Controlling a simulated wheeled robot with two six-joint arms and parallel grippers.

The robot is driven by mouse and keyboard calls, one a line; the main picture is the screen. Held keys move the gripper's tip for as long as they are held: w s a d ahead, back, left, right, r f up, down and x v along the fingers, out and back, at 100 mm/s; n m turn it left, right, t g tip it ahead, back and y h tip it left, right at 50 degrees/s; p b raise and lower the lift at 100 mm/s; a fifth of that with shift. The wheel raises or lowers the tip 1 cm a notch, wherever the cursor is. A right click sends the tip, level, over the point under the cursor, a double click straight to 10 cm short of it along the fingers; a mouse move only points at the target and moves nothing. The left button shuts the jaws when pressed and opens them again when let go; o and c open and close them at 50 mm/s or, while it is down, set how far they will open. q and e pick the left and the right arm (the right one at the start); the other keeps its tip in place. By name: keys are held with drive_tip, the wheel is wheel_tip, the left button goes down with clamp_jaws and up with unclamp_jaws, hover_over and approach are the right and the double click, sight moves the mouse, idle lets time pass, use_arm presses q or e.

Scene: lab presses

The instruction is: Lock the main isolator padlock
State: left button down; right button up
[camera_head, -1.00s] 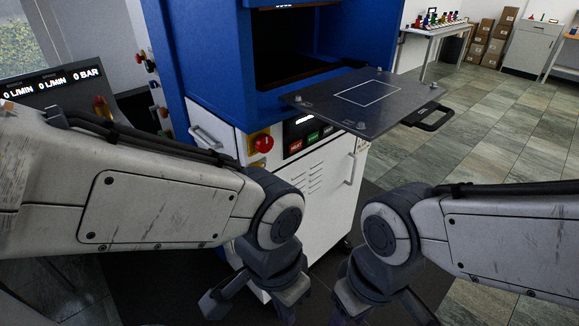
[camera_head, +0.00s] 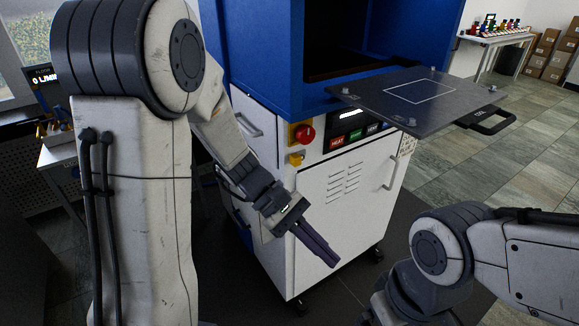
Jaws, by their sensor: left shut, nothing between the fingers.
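The main isolator (camera_head: 305,133) is a red rotary knob on a yellow plate, on the upper front of the white press cabinet. A small yellow piece that looks like the padlock (camera_head: 296,159) sits just below it; whether its shackle is open or closed is too small to tell. My left gripper (camera_head: 331,260) is shut and empty in front of the cabinet door, well below and a little right of the isolator, with its fingers pointing down and right. My right arm comes in at the lower right; its gripper fingers are out of the frame.
A dark platen shelf (camera_head: 440,105) with a black handle juts out from the blue press (camera_head: 275,70) above and right. A control panel with buttons (camera_head: 355,134) is right of the isolator. A door handle (camera_head: 391,171) sticks out at the cabinet's right side.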

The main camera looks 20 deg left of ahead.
use_arm(q)
drive_tip(key=w+a+f+n+t, duration=0.1)
drive_tip(key=w+a+n+t, duration=0.3)
drive_tip(key=a, duration=0.4)
drive_tip(key=w+a+n+t+b, duration=0.1)
drive_tip(key=w+a+n+t, duration=0.4)
drive_tip(key=a+n+t, duration=0.2)
drive_tip(key=w+a+f+n+t+b, duration=0.1)
drive_tip(key=w+a+n+t, duration=0.4)
drive_tip(key=a, duration=0.6)
drive_tip(key=shift+w+f+n+t, duration=0.15)
drive_tip(key=shift+f+n+t, duration=0.25)
drive_tip(key=shift+n, duration=0.2)
drive_tip(key=shift+d, duration=0.1)
drive_tip(key=p, duration=0.2)
approach(293, 162)
drive_tip(key=x, duration=0.7)
